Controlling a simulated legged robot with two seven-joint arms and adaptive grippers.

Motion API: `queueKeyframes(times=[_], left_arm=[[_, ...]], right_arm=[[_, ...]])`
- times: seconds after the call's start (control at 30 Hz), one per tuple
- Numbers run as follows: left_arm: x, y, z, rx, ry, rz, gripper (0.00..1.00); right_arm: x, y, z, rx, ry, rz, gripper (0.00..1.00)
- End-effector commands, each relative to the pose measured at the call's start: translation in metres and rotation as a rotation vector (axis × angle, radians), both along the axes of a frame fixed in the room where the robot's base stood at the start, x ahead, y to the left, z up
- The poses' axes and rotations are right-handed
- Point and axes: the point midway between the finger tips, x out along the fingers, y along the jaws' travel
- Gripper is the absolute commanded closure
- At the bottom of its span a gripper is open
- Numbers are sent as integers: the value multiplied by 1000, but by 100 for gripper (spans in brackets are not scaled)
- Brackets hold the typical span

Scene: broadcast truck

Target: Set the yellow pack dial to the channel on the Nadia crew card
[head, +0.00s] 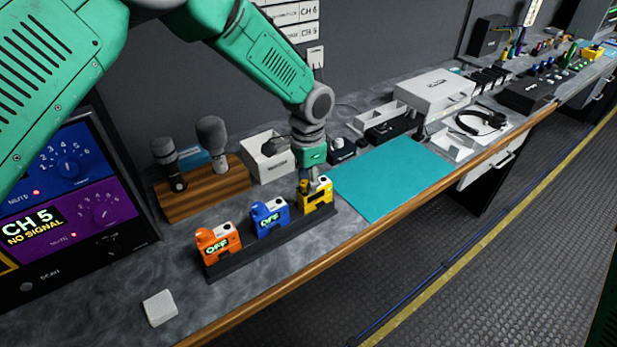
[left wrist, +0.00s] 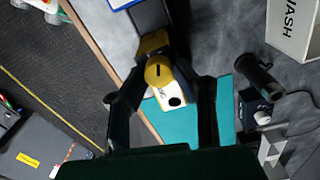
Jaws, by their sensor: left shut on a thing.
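The yellow pack (head: 318,197) stands at the right end of a dark rack, beside the blue pack (head: 269,217) and the orange pack (head: 218,241). My left gripper (head: 309,185) points down onto the yellow pack's top. In the left wrist view its fingers flank the round yellow dial (left wrist: 158,72), which has a dark pointer mark, and are shut on it. The pack's own display is hidden from me. Crew cards (head: 311,33) hang on the wall, partly behind my arm; some end in "CH" and a digit, but the names are unreadable. My right gripper is not in view.
The blue and orange packs both show OFF. A teal mat (head: 391,177) lies right of the rack. A wooden stand (head: 204,187) with microphones and a white box (head: 268,158) are behind it. A monitor panel (head: 75,205) reads CH 5 NO SIGNAL. The counter's front edge is near.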

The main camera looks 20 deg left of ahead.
Motion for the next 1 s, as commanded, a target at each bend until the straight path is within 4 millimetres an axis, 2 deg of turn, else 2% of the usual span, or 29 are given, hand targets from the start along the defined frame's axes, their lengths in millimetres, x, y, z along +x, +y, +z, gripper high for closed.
queueKeyframes(times=[0.33, 0.83, 0.87, 0.9, 1.0], left_arm=[[1, -1, 1, -6, -3, -146, 100], [1, -2, 2, -5, -3, -170, 100], [1, -2, 2, -5, -3, -170, 74], [1, -2, 2, -5, -4, -170, 59], [1, -2, 2, -6, -3, -170, 57]], right_arm=[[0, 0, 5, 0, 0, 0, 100], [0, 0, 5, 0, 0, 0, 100], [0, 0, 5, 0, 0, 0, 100], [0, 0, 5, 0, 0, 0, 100], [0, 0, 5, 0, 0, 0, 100]])
